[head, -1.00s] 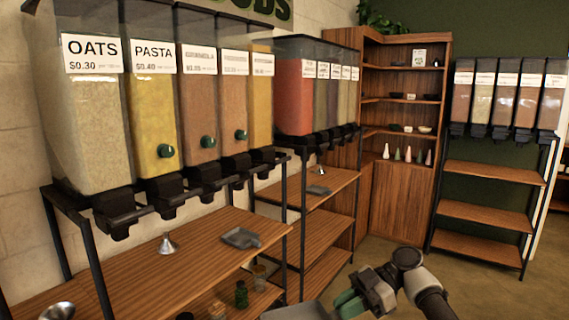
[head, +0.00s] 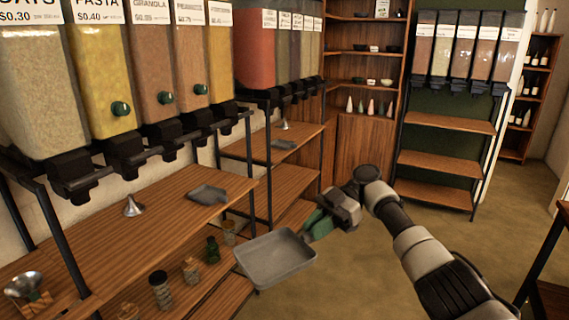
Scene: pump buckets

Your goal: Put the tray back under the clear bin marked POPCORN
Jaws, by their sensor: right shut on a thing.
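A grey rectangular tray (head: 275,258) with a raised rim is in the lower middle of the head view, held off the shelves, level or nearly so. My right gripper (head: 318,222), with green fingers, is shut on its right rim. My left gripper is not in view. I cannot read POPCORN on any label. The near rack's clear bins include OATS (head: 30,95), PASTA (head: 98,70) and GRANOLA (head: 155,65); other labels there are too small to read. The second rack's bins (head: 283,50) also have unreadable labels.
A small grey scoop tray (head: 208,194) and a funnel (head: 132,207) sit on the near wooden shelf (head: 165,215). Several jars (head: 190,270) stand below. Another grey scoop (head: 284,144) is on the second rack's shelf. A third bin rack (head: 445,135) stands at back right. The floor between is open.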

